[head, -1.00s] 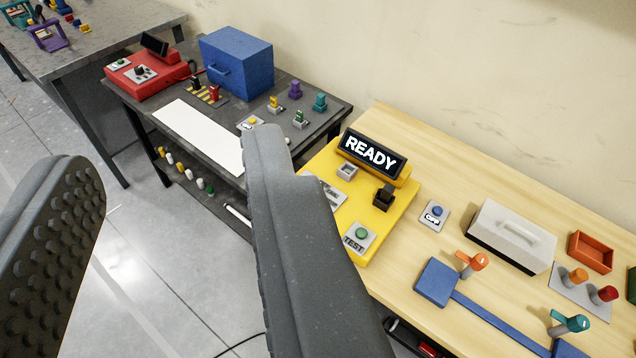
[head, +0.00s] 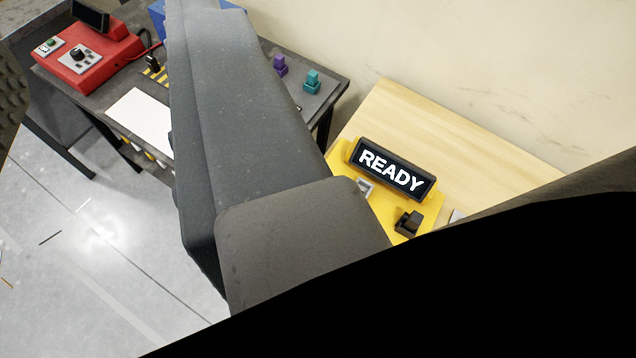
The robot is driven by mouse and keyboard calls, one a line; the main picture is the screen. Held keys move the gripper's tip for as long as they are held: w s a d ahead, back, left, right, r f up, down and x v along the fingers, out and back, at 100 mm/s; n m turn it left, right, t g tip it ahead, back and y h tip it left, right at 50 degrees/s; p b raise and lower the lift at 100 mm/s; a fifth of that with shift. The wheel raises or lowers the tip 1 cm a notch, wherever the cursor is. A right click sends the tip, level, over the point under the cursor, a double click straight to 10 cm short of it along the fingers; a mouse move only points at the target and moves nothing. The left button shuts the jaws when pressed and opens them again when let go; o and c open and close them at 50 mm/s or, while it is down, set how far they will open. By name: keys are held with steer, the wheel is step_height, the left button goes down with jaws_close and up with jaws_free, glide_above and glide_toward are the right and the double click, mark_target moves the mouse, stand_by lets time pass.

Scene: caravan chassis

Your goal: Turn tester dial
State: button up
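A red tester box (head: 115,52) with a tilted dark screen sits on the dark table at the upper left of the head view. A black dial (head: 77,53) stands on a pale plate on its sloped front, beside a small green button (head: 49,43). The direction the dial points is too small to tell. My gripper (head: 100,45) is open and empty. One finger crosses the middle of the view and the other shows only at the left edge. The red tester lies in view between them, apparently beyond the fingers and untouched.
A yellow unit with a lit READY display (head: 392,170) stands on the wooden bench (head: 450,115). On the dark table are a white sheet (head: 140,115), a mostly hidden blue box, and purple and teal pieces (head: 312,82). Black covers the lower right.

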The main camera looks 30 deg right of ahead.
steer(key=shift+w, duration=0.45)
steer(key=o, duration=0.4)
steer(key=shift+w, duration=0.1)
steer(key=w+d+f+n+g+b, duration=0.1)
steer(key=w+d+f+n+g, duration=0.2)
steer(key=f, duration=0.4)
steer(key=w+d+f+n+g, duration=0.2)
steer(key=w+f+n, duration=0.1)
steer(key=w+f, duration=0.3)
steer(key=w+d+f+n+g+b, duration=0.1)
steer(key=w+d+f+n+g, duration=0.15)
steer(key=f, duration=0.65)
steer(key=d+f+n+g, duration=0.2)
steer(key=d+f, duration=0.1)
steer(key=f, duration=0.8)
steer(key=d+f+n+g+b, duration=0.1)
steer(key=d+f+n+g, duration=0.1)
steer(key=f, duration=0.8)
steer(key=d+f+n+g+b, duration=0.1)
steer(key=d+f+n+g, duration=0.1)
steer(key=f, duration=0.9)
steer(key=shift+s+d+f+g, duration=0.1)
steer(key=shift+d+f+g, duration=0.1)
steer(key=shift+d+g, duration=0.3)
steer(key=shift+s+d+f+g, duration=0.15)
steer(key=shift+d+g, duration=0.1)
steer(key=shift+d, duration=0.45)
steer(key=shift+w, duration=0.1)
steer(key=c, duration=1)
